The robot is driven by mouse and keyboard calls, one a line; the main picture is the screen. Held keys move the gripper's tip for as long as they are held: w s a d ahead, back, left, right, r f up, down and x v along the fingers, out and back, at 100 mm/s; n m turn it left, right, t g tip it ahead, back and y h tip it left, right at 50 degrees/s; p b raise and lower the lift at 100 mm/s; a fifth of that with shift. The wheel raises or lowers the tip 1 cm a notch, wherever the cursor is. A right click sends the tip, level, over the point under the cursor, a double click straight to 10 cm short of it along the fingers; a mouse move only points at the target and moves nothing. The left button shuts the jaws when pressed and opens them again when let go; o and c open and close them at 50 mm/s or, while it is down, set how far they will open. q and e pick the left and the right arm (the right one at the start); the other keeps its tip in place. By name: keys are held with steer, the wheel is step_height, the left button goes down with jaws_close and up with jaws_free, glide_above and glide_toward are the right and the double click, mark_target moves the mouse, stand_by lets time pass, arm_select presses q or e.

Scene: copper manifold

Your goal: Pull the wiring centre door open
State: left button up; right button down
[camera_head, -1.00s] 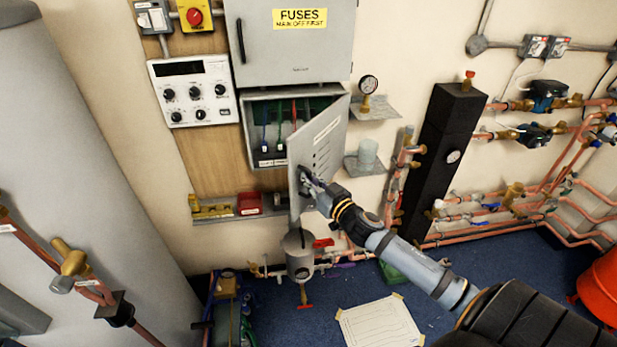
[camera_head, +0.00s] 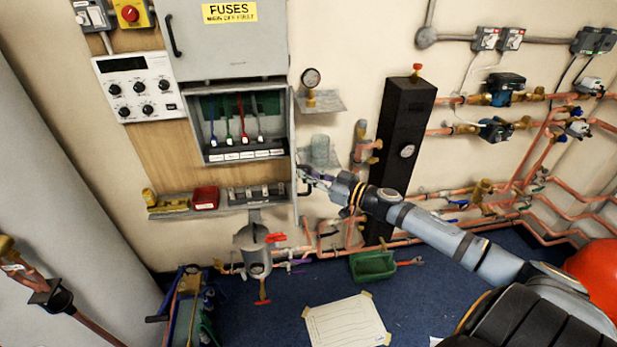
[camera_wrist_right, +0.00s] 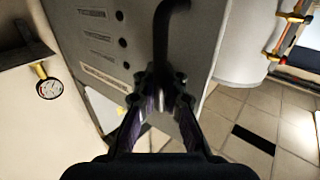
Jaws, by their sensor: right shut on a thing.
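The wiring centre (camera_head: 243,128) is a grey box on the wall below the fuse cabinet, with coloured wires and a row of terminals showing inside. Its door (camera_head: 294,150) is swung wide and seen almost edge-on at the box's right side. In the right wrist view the grey door panel (camera_wrist_right: 108,62) shows labels, dark holes and a black bar handle (camera_wrist_right: 161,45). My right gripper (camera_head: 306,178) is at the door handle, shut on it; its fingers (camera_wrist_right: 160,95) also show around the handle's lower part in the wrist view. My left gripper is not in view.
The fuse cabinet (camera_head: 225,40) is above the box, and a shelf (camera_head: 235,200) with small parts is below. To the right are a small gauge shelf (camera_head: 318,101), a black column (camera_head: 398,140) and copper pipes. A green tray (camera_head: 372,266) lies on the blue floor.

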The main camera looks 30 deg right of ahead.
steer(key=shift+s+f, duration=0.1)
steer(key=shift+f, duration=0.15)
steer(key=c, duration=1.8)
jaws_free()
steer(key=shift+o, duration=0.4)
steer(key=shift+s+r, duration=0.25)
steer(key=shift+r, duration=0.05)
steer(key=shift+w, duration=0.2)
